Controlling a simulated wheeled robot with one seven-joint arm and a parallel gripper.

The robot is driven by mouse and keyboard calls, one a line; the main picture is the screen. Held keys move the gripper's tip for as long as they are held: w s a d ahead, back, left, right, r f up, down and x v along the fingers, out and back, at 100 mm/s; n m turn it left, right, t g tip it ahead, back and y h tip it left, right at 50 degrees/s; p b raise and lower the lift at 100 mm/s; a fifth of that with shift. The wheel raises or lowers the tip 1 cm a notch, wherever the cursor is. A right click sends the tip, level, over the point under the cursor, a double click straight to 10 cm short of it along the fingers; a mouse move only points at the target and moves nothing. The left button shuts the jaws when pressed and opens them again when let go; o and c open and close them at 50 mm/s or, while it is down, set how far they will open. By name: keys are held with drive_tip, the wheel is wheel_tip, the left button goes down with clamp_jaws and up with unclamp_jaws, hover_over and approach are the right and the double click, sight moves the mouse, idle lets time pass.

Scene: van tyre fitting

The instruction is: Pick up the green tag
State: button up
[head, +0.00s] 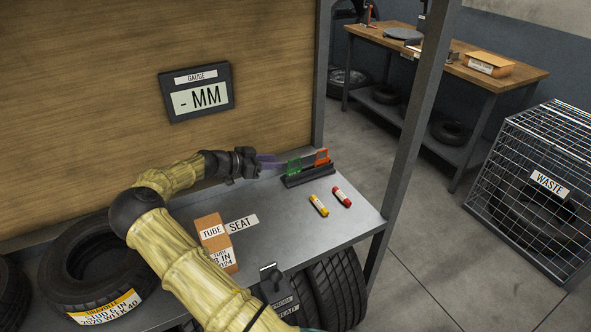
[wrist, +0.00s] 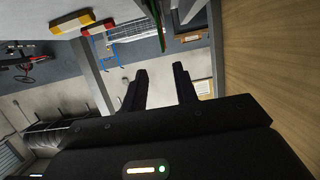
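The green tag (head: 294,166) stands upright at the left end of a dark rack (head: 310,176) on the grey shelf. An orange tag (head: 322,157) stands at the rack's right end. My gripper (head: 276,162) reaches in level from the left, its purplish fingers close beside the green tag; I cannot tell whether they touch it. In the wrist view my gripper (wrist: 160,70) has its two dark fingers apart, with nothing clearly held between them. A thin green edge (wrist: 163,40) shows beyond the fingertips.
A yellow tube (head: 319,205) and a red tube (head: 342,197) lie in front of the rack. A TUBE box (head: 214,240) stands nearer, by my arm. A wooden panel with a gauge (head: 196,92) rises behind. A metal post (head: 415,120) stands right of the shelf.

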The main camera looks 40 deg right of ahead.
sight(299, 159)
drive_tip(key=p+x, duration=0.1)
drive_tip(key=x, duration=0.4)
drive_tip(key=shift+d+f, duration=0.15)
drive_tip(key=shift+d, duration=0.3)
drive_tip(key=shift+d, duration=0.15)
drive_tip(key=p+x, duration=0.1)
drive_tip(key=x, duration=0.1)
drive_tip(key=p+x, duration=0.1)
drive_tip(key=x, duration=0.2)
drive_tip(key=shift+w+f, duration=0.1)
drive_tip(key=shift+w, duration=0.1)
clamp_jaws()
